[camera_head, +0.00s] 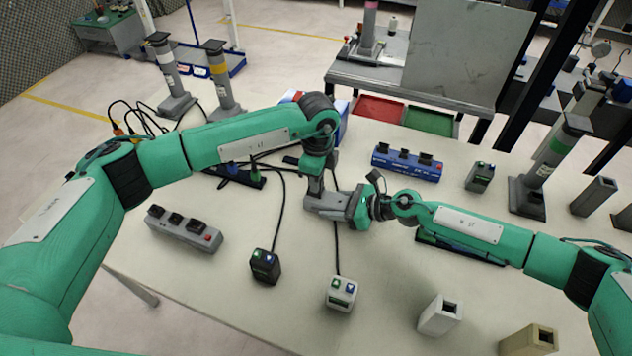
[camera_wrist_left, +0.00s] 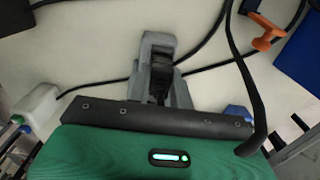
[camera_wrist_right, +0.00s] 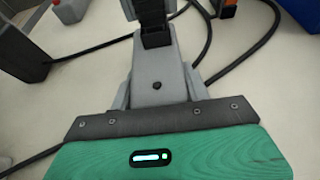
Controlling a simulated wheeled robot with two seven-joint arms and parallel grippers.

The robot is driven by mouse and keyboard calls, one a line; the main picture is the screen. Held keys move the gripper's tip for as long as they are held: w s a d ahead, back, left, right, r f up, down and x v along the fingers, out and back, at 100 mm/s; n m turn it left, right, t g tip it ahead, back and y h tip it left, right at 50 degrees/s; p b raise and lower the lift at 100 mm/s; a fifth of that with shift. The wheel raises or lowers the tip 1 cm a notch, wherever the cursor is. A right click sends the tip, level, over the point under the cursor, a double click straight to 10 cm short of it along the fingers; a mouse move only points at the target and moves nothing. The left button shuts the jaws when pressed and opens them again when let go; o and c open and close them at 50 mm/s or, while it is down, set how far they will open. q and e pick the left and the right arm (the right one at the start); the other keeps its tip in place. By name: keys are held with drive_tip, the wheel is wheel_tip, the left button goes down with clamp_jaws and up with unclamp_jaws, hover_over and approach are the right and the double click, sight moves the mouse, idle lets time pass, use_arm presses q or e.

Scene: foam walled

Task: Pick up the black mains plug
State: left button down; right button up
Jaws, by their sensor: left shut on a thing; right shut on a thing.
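My left gripper (camera_head: 314,186) points down over the middle of the table. My right gripper (camera_head: 316,202) reaches in from the right and meets it there. In the left wrist view the black mains plug (camera_wrist_left: 160,82) sits between grey fingers. In the right wrist view the black plug (camera_wrist_right: 155,36) shows at the ends of my right fingers, with a grey piece beyond it. Both grippers appear shut on this plug, above the table. In the head view the grippers hide most of it, and I cannot trace its cable clearly.
On the white table (camera_head: 215,285) are a grey power strip (camera_head: 183,230), a blue strip (camera_head: 407,165), a black strip (camera_head: 236,176), a black block (camera_head: 265,268) and a white block (camera_head: 340,294) with cables. Grey posts (camera_head: 545,165) stand at the right. Loose cables cross the middle.

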use_arm(q)
wheel_tip(320, 180, up, 10)
drive_tip(key=shift+r, duration=0.1)
use_arm(e)
drive_tip(key=o, duration=1.2)
drive_tip(key=v, duration=1.2)
drive_tip(key=shift+r, duration=0.1)
